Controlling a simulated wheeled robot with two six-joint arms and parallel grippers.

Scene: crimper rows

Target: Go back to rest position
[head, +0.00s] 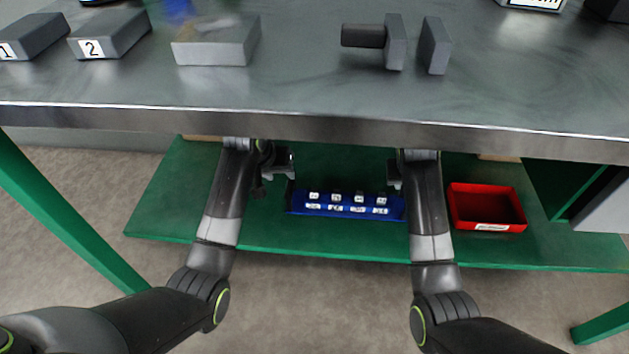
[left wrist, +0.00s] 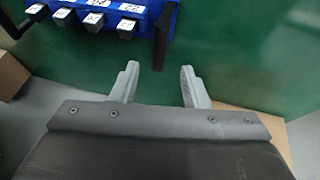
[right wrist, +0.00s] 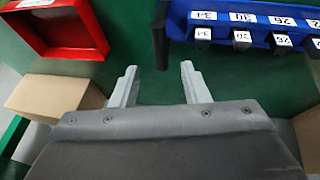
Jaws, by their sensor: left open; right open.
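My left gripper (head: 281,163) is below the table's front edge, at the left end of a blue rack (head: 346,212) on the green lower shelf. In the left wrist view its jaws (left wrist: 160,85) are open and empty, close to a black handle (left wrist: 164,38) of the rack. My right gripper (head: 394,173) is at the rack's right end, mostly hidden behind its own arm in the head view. In the right wrist view its jaws (right wrist: 160,84) are open and empty, near the other black handle (right wrist: 161,35). The rack holds several grey, numbered pieces and rests on the shelf.
The grey table (head: 320,100) overhangs both grippers. On it stand numbered grey blocks (head: 108,35) and a grey fixture (head: 395,42). A red bin (head: 487,207) sits on the green shelf (head: 275,244) at right. A cardboard box (right wrist: 55,96) shows in the right wrist view.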

